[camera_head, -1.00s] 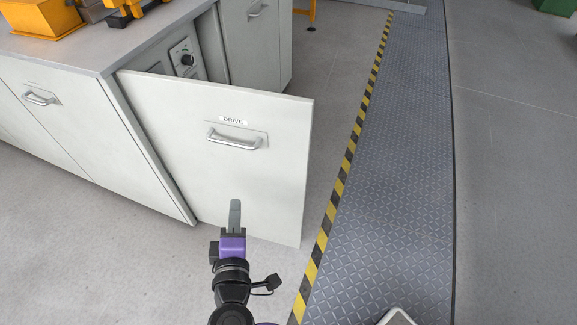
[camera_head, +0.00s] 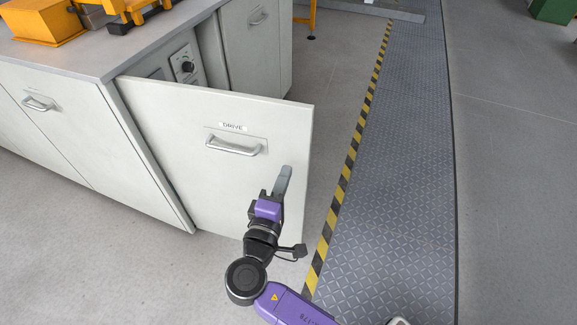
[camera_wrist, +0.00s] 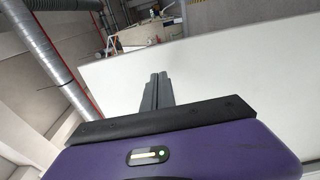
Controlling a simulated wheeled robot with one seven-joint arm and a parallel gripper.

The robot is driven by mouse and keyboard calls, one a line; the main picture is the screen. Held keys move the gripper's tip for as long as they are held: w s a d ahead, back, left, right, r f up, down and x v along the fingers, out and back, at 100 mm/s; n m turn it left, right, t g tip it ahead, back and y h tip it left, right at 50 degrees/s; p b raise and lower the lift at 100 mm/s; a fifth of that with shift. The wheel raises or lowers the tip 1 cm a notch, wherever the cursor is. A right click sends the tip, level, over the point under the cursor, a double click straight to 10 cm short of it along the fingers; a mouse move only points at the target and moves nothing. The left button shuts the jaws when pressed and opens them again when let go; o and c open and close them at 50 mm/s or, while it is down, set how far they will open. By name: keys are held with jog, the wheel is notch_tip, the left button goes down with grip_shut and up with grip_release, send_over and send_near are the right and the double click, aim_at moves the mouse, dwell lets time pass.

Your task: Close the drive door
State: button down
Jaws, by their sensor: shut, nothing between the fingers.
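The drive door (camera_head: 170,135) is a white panel with a DRIVE label and a metal handle (camera_head: 233,146). It stands swung out from the cabinet, with the control panel (camera_head: 187,63) showing behind it. My gripper (camera_head: 285,172) is shut and empty, in front of the door's outer face near its free right edge, below and right of the handle. I cannot tell whether the fingertips touch the door. In the wrist view, my shut fingers (camera_wrist: 157,84) point at the white door panel (camera_wrist: 230,85).
The cabinet's grey top (camera_head: 105,55) carries orange equipment (camera_head: 45,25). Another closed cabinet door with a handle (camera_head: 38,103) is at left. A yellow-black stripe (camera_head: 350,155) and a ribbed metal walkway (camera_head: 400,160) lie clear to the right.

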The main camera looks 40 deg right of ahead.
aim_at(292, 156)
jog(key=shift+x, duration=1.85)
